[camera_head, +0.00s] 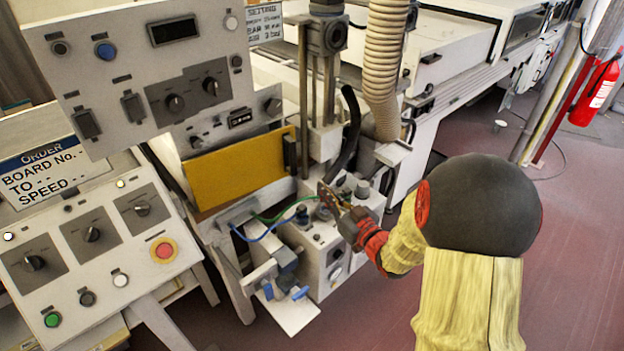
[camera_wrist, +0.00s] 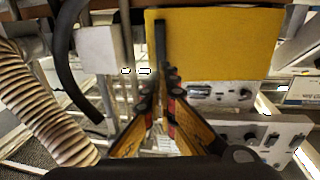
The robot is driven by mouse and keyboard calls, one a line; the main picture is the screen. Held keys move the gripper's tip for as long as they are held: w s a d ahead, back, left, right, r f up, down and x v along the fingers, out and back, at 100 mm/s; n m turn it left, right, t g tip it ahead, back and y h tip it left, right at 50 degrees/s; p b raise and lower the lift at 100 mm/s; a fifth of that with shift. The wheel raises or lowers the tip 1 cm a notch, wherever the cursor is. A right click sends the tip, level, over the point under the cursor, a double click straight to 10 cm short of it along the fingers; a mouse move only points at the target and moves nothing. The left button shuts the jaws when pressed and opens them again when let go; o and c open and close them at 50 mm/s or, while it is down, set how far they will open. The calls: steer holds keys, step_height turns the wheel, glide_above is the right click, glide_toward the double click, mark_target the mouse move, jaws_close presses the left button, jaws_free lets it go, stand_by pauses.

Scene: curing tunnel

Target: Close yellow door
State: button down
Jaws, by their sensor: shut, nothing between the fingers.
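The yellow door (camera_head: 240,168) is a flat panel below the grey control box, left of the machine's posts. A dark upright handle (camera_head: 290,152) is at its right edge. I cannot tell how far the door stands open. My gripper (camera_head: 325,194) is shut and empty, to the right of the door and lower than the handle. In the wrist view the yellow door (camera_wrist: 225,45) fills the upper right, with the black handle (camera_wrist: 160,48) near its left edge. The fingertips of my gripper (camera_wrist: 160,88) are together just below the handle in that picture; contact is not clear.
A ribbed hose (camera_head: 383,65) and metal posts (camera_head: 303,95) stand near my gripper. A small grey unit (camera_head: 325,240) with knobs and cables is below it. A slanted control panel (camera_head: 90,250) is at the left. Open red floor (camera_head: 575,230) is at the right.

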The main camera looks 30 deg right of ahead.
mark_target(294, 158)
steer(key=w+b, duration=0.1)
steer(key=w, duration=0.3)
steer(key=w+b, duration=0.1)
steer(key=w, duration=0.3)
steer(key=w+b, duration=0.1)
steer(key=w, duration=0.3)
steer(key=shift+w+a+f, duration=0.15)
steer(key=shift+w+a, duration=0.15)
steer(key=shift+a, duration=0.1)
steer(key=shift+w, duration=0.4)
steer(key=w, duration=0.1)
steer(key=w+b, duration=0.1)
steer(key=w, duration=0.3)
steer(key=shift+w+d, duration=0.1)
steer(key=shift+d, duration=0.2)
steer(key=shift+w+r, duration=0.1)
steer(key=shift+r, duration=0.15)
steer(key=shift+r, duration=0.1)
